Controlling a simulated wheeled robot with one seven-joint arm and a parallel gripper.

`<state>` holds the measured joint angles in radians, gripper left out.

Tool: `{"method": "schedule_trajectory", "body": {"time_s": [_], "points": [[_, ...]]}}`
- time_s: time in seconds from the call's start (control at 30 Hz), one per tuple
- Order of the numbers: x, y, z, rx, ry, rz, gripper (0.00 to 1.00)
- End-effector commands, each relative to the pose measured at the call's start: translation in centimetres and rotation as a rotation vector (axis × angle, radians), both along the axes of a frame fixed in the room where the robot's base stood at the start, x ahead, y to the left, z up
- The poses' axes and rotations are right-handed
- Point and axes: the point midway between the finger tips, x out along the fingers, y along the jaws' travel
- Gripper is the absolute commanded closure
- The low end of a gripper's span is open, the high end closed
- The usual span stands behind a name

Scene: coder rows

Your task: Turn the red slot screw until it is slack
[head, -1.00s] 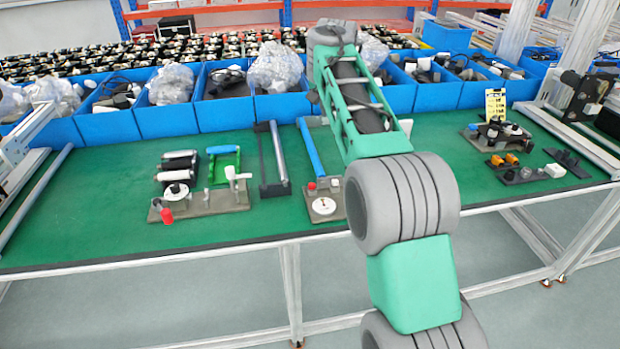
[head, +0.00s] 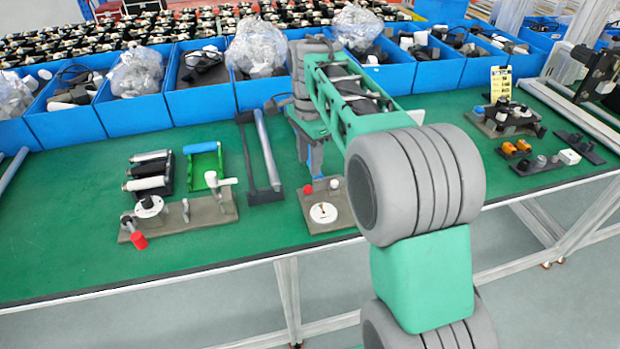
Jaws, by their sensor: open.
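A small red piece (head: 308,189) stands at the back of a grey-brown plate (head: 315,228) with a round white dial (head: 323,213), at the table's middle. Another red piece (head: 138,241) is at the front left end of the longer left plate (head: 208,215). No slot can be made out on any of them.
Blue bins (head: 135,115) line the back. A fixture (head: 505,120) stands at right. The left front green tabletop (head: 70,230) is clear.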

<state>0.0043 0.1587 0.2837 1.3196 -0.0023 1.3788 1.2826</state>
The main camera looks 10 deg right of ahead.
Motion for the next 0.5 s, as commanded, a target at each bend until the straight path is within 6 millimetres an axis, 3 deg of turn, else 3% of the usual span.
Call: {"method": "schedule_trajectory", "body": {"time_s": [0.17,0.5], "points": [[0.0,0.2,-0.5,0.000,0.003,-0.085,0.59],[-0.1,0.0,-6.5,0.000,0.004,-0.088,0.59]]}}
